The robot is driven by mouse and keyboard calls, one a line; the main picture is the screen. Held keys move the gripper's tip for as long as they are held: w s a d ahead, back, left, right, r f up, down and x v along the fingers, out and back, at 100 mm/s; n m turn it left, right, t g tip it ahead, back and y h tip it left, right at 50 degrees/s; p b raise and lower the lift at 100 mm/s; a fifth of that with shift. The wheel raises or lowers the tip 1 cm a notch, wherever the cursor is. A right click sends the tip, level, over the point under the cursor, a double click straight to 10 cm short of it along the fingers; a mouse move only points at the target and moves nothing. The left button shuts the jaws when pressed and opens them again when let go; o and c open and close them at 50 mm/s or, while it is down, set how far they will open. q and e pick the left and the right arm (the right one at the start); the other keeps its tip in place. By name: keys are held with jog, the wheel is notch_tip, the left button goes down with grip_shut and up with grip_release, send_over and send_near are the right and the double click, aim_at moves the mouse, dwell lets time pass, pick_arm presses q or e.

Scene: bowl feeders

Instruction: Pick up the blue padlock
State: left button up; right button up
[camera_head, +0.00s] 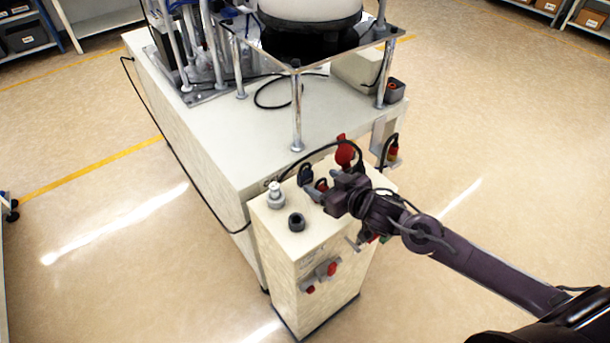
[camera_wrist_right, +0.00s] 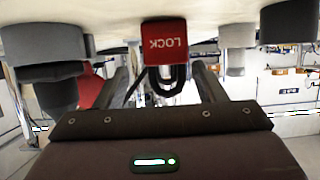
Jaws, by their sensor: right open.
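I can make out no clearly blue padlock. A red padlock (camera_wrist_right: 163,42) marked LOCK, its lettering inverted, shows in the wrist view with its dark shackle. It lies between the lines of my right gripper's two fingers. I cannot tell whether it is inside the jaws or just beyond them. In the head view a small red patch of this padlock (camera_head: 321,184) shows by the fingertips. My right gripper (camera_head: 318,190) is open and low over the small cabinet top. A dark, perhaps bluish, piece (camera_head: 305,174) stands just behind it. My left gripper is out of view.
The small cabinet (camera_head: 313,238) also carries a silver post (camera_head: 275,196), a black round knob (camera_head: 296,221) and a red handle (camera_head: 345,152). Red-tipped fittings (camera_head: 321,273) jut from its front. A larger bench (camera_head: 210,140) with a bowl feeder adjoins it behind.

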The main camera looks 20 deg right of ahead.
aim_at(306, 173)
jog(key=w, duration=0.1)
jog(key=w+a, duration=0.2)
jog(key=shift+w+f, duration=0.35)
jog(key=shift+f, duration=0.05)
jog(key=shift+w+a+f, duration=0.15)
jog(key=shift+w, duration=0.1)
jog(key=shift+c, duration=0.3)
jog(key=c, duration=1.1)
